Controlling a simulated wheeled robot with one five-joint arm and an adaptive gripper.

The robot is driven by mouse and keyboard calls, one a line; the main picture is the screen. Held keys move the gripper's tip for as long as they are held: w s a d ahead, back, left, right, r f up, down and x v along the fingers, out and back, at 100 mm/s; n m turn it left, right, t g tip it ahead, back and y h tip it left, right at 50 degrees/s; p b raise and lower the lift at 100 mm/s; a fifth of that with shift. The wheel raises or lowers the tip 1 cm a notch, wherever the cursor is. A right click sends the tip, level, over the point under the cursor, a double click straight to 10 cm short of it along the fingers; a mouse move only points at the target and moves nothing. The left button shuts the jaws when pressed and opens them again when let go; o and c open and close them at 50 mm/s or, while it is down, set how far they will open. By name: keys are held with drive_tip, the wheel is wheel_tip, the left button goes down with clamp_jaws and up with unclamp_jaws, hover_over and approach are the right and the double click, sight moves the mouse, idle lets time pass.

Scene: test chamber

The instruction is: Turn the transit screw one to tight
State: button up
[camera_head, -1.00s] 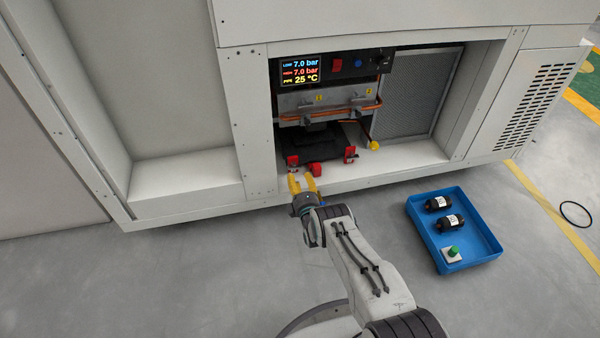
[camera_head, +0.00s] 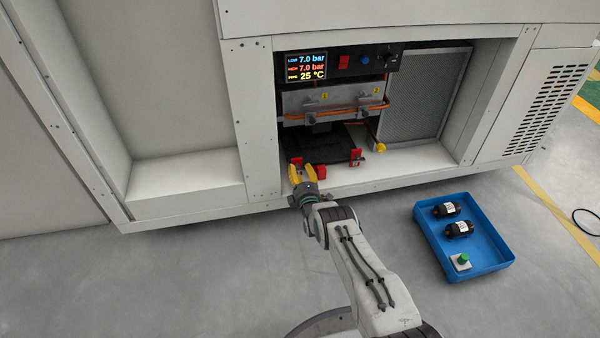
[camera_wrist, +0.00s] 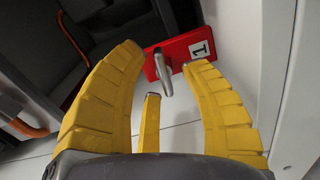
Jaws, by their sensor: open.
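In the wrist view, transit screw one has a grey metal handle (camera_wrist: 163,72) standing on a red plate (camera_wrist: 181,55) with a white label "1". My gripper (camera_wrist: 166,60) is open, with its yellow fingers on either side of the handle. I see no clear contact with the handle. In the head view, my gripper (camera_head: 305,172) is at the cabinet's lower front edge, by a red bracket (camera_head: 297,162) that the fingers partly hide. Whether the screw is loose or tight cannot be told.
Another red bracket (camera_head: 356,157) stands to the right, beside the dark base (camera_head: 328,146). A red block (camera_head: 321,172) lies close to the right finger. The cabinet's left post (camera_head: 262,150) is near my gripper. A blue tray (camera_head: 487,262) with black cylinders stands on the floor at right.

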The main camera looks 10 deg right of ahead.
clamp_jaws()
idle(0.3)
